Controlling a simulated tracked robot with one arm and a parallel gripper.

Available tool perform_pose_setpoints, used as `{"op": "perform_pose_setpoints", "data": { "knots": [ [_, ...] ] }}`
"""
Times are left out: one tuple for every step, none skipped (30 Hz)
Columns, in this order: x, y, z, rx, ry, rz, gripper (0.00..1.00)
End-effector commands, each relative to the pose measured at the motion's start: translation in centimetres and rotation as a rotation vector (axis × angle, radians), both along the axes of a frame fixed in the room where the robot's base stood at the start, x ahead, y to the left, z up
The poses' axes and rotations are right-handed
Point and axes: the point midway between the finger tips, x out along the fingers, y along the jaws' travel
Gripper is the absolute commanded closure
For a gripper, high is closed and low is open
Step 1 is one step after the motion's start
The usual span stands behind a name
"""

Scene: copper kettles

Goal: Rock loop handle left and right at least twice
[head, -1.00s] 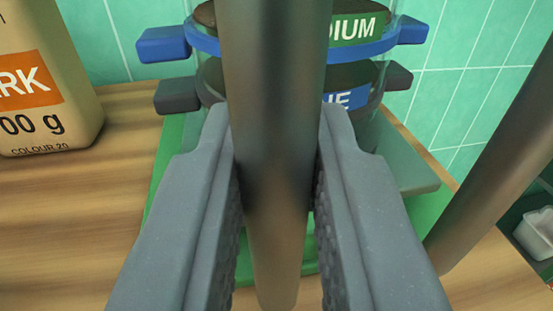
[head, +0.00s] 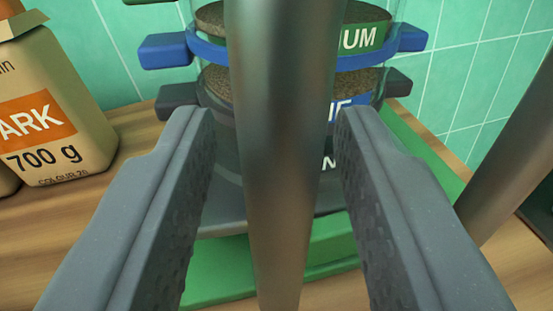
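A thick, dull metal bar (head: 280,160) runs nearly upright through the middle of the head view; I take it to be part of the loop handle. A second slanted metal bar (head: 515,165) at the right edge may be the loop's other side; how the two join is out of view. My gripper (head: 274,118) is open, with one grey finger on each side of the middle bar and a visible gap on both sides. Behind it stands a stack of clear round sections (head: 215,105) with dark grains, a blue band (head: 210,46) and side tabs, partly hidden by the bar.
The stack stands on a green base (head: 215,275) on a wooden top (head: 130,225). A tan bag (head: 85,90) with an orange label stands at the left. A green tiled wall (head: 460,60) closes off the back.

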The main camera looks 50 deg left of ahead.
Motion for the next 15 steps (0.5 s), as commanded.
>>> {"op": "perform_pose_setpoints", "data": {
  "knots": [
    [0.0,0.0,0.0,0.0,0.001,-0.001,0.65],
    [0.0,0.0,-0.1,0.0,0.001,-0.001,0.65],
    [0.0,-0.1,-0.1,-0.001,0.002,-0.001,0.65],
    [0.0,-0.1,-0.1,-0.001,0.002,-0.001,0.65],
    [0.0,-0.1,-0.1,-0.001,0.002,-0.001,0.65],
    [0.0,-0.1,-0.1,-0.001,0.003,-0.002,0.65],
    [-0.1,-0.2,-0.1,-0.001,0.003,-0.002,0.65],
    [-0.2,-0.2,-0.1,-0.001,0.004,-0.002,0.65],
    [-0.3,-0.4,-0.1,-0.001,0.004,-0.002,0.65],
    [-0.5,-0.5,-0.1,-0.001,0.005,-0.003,0.65],
    [-0.7,-0.7,-0.1,-0.001,0.005,-0.003,0.65],
    [-1.0,-1.1,-0.2,-0.001,0.007,-0.003,0.65],
    [-1.4,-1.4,-0.2,-0.001,0.007,-0.004,0.65],
    [-1.7,-1.7,-0.1,-0.002,0.007,-0.004,0.65],
    [-2.2,-2.1,-0.1,-0.003,0.008,-0.004,0.65]
  ]
}}
